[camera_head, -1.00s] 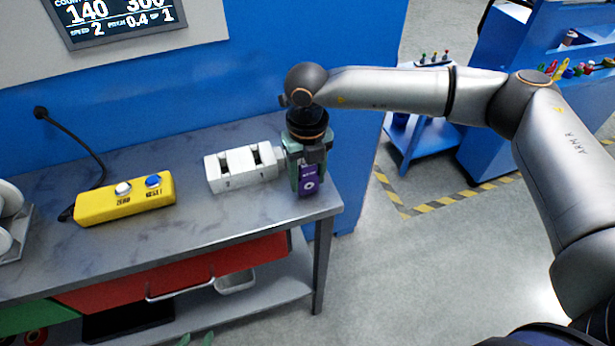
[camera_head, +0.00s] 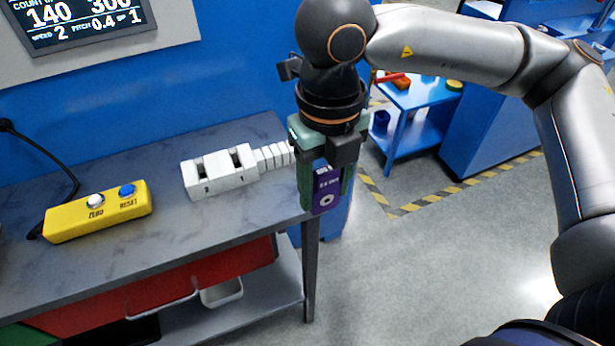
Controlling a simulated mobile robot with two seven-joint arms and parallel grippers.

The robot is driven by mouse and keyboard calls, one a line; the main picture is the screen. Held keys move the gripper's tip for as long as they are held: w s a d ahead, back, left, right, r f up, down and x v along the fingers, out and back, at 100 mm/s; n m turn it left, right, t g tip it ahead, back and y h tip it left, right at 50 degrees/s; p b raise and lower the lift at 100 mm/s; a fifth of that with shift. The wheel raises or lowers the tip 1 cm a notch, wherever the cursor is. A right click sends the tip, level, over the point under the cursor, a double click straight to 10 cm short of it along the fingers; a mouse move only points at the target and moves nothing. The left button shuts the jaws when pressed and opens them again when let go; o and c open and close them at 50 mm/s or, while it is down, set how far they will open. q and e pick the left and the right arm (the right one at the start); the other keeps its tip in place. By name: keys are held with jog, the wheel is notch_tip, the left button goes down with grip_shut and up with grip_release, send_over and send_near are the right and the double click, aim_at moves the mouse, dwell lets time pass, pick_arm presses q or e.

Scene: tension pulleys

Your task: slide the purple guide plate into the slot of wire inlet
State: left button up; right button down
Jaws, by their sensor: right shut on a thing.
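My right gripper (camera_head: 326,180) points down and is shut on the purple guide plate (camera_head: 326,192), which shows a round hole and small white print. The plate hangs upright at the right end of the workbench, seemingly just off its edge. A white block with two dark slots, which looks like the wire inlet (camera_head: 219,180), lies on the bench to the left of the gripper. A ribbed white part (camera_head: 272,157) extends from its right side toward the gripper, with a gap that I cannot judge. My left gripper is not in view.
A yellow box (camera_head: 97,212) with white and blue buttons sits on the workbench (camera_head: 150,248) at the left, with a black cable behind it. A blue wall stands behind the bench. Open floor (camera_head: 420,270) lies to the right of it.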

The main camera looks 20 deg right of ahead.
jog(key=shift+s+r, duration=0.1)
jog(key=shift+s, duration=0.1)
jog(key=w+f, duration=0.2)
jog(key=w, duration=0.2)
jog(key=w+f+p, duration=0.1)
jog(key=w+f, duration=0.2)
jog(key=w, duration=0.1)
jog(key=w+f+p, duration=0.1)
jog(key=w+f, duration=0.2)
jog(key=w, duration=0.1)
jog(key=shift+w+a+f, duration=0.1)
jog(key=shift+w+a, duration=0.15)
jog(key=shift+a, duration=0.1)
jog(key=shift+w+f, duration=0.55)
jog(key=shift+f, duration=0.15)
jog(key=shift+w+f+p, duration=0.2)
jog(key=shift+f+p, duration=0.4)
jog(key=shift+f, duration=0.9)
jog(key=shift+f, duration=0.1)
